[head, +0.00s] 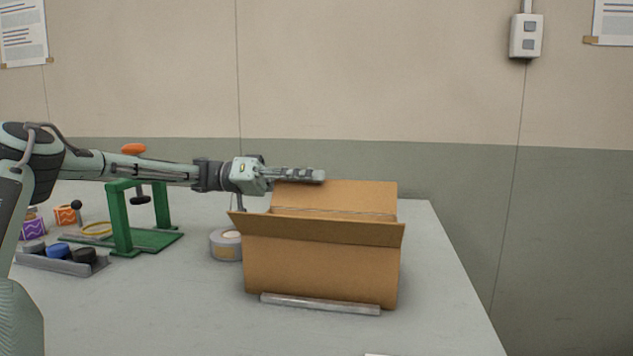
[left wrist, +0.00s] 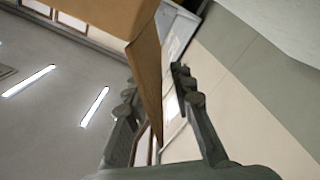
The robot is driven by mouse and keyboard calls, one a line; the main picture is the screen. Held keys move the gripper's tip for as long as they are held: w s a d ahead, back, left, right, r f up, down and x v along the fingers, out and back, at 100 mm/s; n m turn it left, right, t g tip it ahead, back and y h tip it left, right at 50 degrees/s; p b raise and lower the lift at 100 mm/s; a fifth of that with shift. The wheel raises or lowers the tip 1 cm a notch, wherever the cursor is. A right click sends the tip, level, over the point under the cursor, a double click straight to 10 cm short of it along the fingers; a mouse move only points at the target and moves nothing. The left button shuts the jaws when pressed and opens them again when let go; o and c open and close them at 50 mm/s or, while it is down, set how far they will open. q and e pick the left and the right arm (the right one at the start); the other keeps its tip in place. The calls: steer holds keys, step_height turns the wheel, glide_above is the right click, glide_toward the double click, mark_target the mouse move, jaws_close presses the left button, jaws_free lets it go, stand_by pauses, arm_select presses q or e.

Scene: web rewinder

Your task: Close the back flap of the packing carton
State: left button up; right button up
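The brown packing carton (head: 318,272) stands on the table. Its front flap (head: 318,230) is open and leans outward toward me. The back flap (head: 350,194) stands raised at the far side, above the carton's opening. My left gripper (head: 308,175) reaches in from the left, at the top left edge of the back flap. In the left wrist view its two fingers (left wrist: 155,82) are spread, and a brown carton panel (left wrist: 147,70) shows between them in the picture. Whether a finger touches it I cannot tell. The carton's inside is hidden. My right gripper is in neither view.
A grey bar (head: 320,304) lies at the carton's front base. A tape roll (head: 226,244) sits left of the carton. A green stand (head: 122,222) and a grey tray (head: 62,262) are further left. The table (head: 440,290) is clear on the right.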

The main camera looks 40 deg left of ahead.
arm_select(q)
steer(key=shift+w+d, duration=0.25)
steer(key=shift+d, duration=0.3)
jaws_close()
